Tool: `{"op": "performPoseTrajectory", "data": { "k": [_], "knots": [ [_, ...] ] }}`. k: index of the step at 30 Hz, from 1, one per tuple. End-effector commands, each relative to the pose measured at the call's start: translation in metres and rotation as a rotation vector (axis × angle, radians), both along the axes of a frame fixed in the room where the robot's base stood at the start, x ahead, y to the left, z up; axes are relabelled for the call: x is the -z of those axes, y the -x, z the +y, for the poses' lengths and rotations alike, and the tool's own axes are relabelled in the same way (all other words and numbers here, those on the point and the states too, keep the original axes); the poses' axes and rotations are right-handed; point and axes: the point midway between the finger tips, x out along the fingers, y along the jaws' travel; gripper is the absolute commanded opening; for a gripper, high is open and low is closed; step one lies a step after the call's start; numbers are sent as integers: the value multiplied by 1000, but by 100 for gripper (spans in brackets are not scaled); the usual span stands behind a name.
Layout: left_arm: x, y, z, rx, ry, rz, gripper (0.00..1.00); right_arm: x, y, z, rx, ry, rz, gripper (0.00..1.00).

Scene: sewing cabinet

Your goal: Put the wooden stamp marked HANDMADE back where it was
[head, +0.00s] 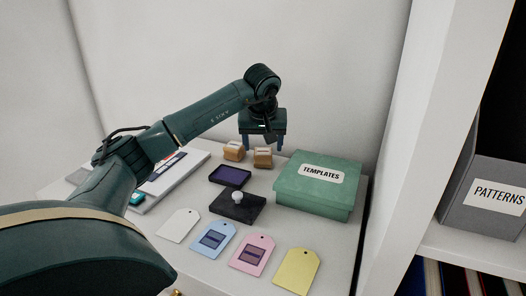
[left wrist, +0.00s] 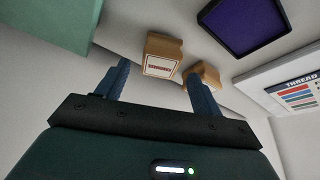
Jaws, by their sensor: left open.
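Two small wooden stamps stand side by side near the back of the table. The right one (head: 263,158) is next to the green box; in the left wrist view it shows a pale label with a red-framed marking (left wrist: 160,66), too small to read surely. The left one (head: 233,152) is partly behind a finger in the left wrist view (left wrist: 208,72). Which is marked HANDMADE I cannot tell. My left gripper (head: 263,146) is open and points down, its fingers apart on either side of the right stamp's line; contact cannot be told. My right gripper is not in view.
A purple ink pad (head: 230,177) and a dark block with a white knob (head: 236,209) lie in front of the stamps. The TEMPLATES box (head: 318,193) stands right. White, blue, pink and yellow tags (head: 296,270) lie in front. A thread case (head: 176,178) is left.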

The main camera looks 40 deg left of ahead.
Motion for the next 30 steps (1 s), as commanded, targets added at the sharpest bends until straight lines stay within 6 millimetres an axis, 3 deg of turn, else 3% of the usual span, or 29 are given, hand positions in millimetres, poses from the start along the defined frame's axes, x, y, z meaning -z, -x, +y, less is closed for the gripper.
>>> {"op": "performPoseTrajectory", "data": {
  "k": [1,6,12,30],
  "knots": [
    [-14,3,-3,0,-1,-7,67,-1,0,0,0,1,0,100],
    [-46,14,-11,1,-1,-4,67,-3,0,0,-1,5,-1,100],
    [-67,21,-18,-1,0,-1,67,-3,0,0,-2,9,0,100],
    [-72,23,-19,0,0,0,67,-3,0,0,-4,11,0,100]
  ]
}}
